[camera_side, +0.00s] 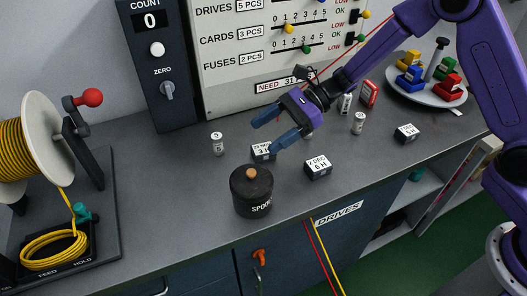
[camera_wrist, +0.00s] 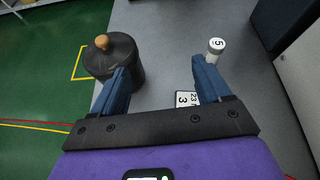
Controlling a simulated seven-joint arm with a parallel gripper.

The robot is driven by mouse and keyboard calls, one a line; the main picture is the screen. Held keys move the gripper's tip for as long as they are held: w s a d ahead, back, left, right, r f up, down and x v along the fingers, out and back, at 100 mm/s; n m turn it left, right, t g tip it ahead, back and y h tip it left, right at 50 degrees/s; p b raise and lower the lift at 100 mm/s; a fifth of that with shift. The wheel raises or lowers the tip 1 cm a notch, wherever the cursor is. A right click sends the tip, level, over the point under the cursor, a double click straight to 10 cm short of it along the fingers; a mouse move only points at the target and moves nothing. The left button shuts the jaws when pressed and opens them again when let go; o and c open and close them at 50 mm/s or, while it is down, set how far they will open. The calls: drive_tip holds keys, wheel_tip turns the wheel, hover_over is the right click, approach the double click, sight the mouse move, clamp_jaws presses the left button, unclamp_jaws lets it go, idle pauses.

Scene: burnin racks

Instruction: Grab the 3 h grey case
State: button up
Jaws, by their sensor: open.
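The 3 h case (camera_side: 262,153) is a small dark block with a white label on top reading 23 NOV and 3 H. It stands on the grey bench behind the black pot. In the wrist view its label (camera_wrist: 186,98) shows beside the right finger, which hides part of it. My gripper (camera_side: 264,137) is open, with its blue fingers above and close to the case; one fingertip overlaps the case in the side view. In the wrist view, bare bench lies between the fingers (camera_wrist: 160,72), and the case is off toward the right finger. Nothing is held.
A black lidded pot (camera_side: 252,193) stands in front of the case, near the left finger in the wrist view (camera_wrist: 112,55). A white cylinder (camera_side: 218,145) stands to the left. The 6 H case (camera_side: 318,170) is to the right, the 5 H case (camera_side: 407,134) farther right.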

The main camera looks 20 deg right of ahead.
sight(259, 149)
drive_tip(key=w+m, duration=0.1)
drive_tip(key=w+f+m+t, duration=0.1)
drive_tip(key=w, duration=0.1)
drive_tip(key=shift+w+d+t, duration=0.15)
drive_tip(key=shift+d+t, duration=0.05)
drive_tip(key=shift+t, duration=0.1)
drive_tip(key=f, duration=0.2)
drive_tip(key=shift+w+f+m, duration=0.2)
drive_tip(key=shift+f+m, duration=0.1)
drive_tip(key=shift+f, duration=0.8)
wheel_tip(259, 149, down, 3)
drive_tip(key=shift+a+f, duration=0.1)
drive_tip(key=shift+f, duration=0.05)
drive_tip(key=shift+a+f+y, duration=0.15)
drive_tip(key=shift+a+y, duration=0.15)
drive_tip(key=shift+a, duration=0.4)
drive_tip(key=shift+w+a+f, duration=0.15)
drive_tip(key=shift+a+f, duration=0.1)
drive_tip(key=shift+a, duration=0.3)
drive_tip(key=c, duration=1.1)
